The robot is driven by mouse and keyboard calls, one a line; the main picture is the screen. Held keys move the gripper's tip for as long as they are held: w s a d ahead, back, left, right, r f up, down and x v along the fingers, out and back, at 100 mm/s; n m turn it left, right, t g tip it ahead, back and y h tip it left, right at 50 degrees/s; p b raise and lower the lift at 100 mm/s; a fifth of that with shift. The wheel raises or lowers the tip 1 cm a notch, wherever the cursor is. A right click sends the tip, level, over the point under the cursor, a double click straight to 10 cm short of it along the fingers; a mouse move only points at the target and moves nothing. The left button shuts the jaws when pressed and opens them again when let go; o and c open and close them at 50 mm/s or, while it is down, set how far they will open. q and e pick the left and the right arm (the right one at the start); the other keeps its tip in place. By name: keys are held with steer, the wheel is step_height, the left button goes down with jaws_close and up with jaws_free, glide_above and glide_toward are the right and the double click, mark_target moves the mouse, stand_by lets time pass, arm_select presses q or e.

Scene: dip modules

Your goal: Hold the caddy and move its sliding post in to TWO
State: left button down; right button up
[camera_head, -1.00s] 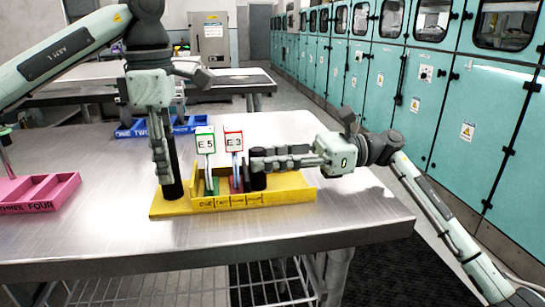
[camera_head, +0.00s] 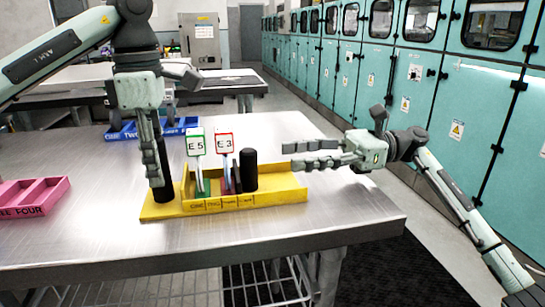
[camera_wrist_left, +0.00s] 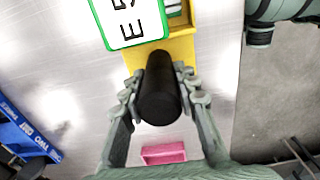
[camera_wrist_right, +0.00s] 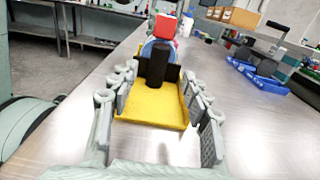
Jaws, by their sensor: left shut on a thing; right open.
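The yellow caddy (camera_head: 280,197) lies on the steel table, with a black upright handle (camera_head: 162,182) at its left end. My left gripper (camera_head: 153,172) is shut on this handle, and the left wrist view shows the handle (camera_wrist_left: 160,90) between the fingers. The black sliding post (camera_head: 249,170), with a dark plate on its left, stands above the FOUR label. A green-framed E5 card (camera_head: 195,145) and a red-framed E3 card (camera_head: 224,144) stand left of it. My right gripper (camera_head: 289,156) is open and empty, right of the post and apart from it.
A pink tray (camera_head: 40,197) lies on the left of the table and a blue tray (camera_head: 187,127) behind the caddy. The table right of the caddy is clear up to its edge. Teal cabinets (camera_head: 400,80) line the right.

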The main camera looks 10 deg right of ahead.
steer(key=shift+d, duration=2)
steer(key=shift+c, duration=1.2)
steer(key=s+d+m+t, duration=0.1)
steer(key=d, duration=0.1)
steer(key=s+d+m+t, duration=0.1)
steer(key=s+d+t, duration=0.1)
steer(key=shift+s+f, duration=0.1)
steer(key=shift+f, duration=0.1)
jaws_close()
steer(key=shift+s+d+r+t, duration=0.2)
steer(key=shift+s+d+t, duration=0.05)
steer(key=shift+s+t, duration=0.2)
glide_toward(246, 169)
steer(key=shift+m, duration=0.3)
steer(key=w+a, duration=0.1)
steer(key=a+r, duration=0.1)
steer(key=a, duration=0.1)
steer(key=w+a, duration=0.1)
steer(key=shift+w+a+r, duration=0.25)
steer(key=shift+w+a, duration=0.05)
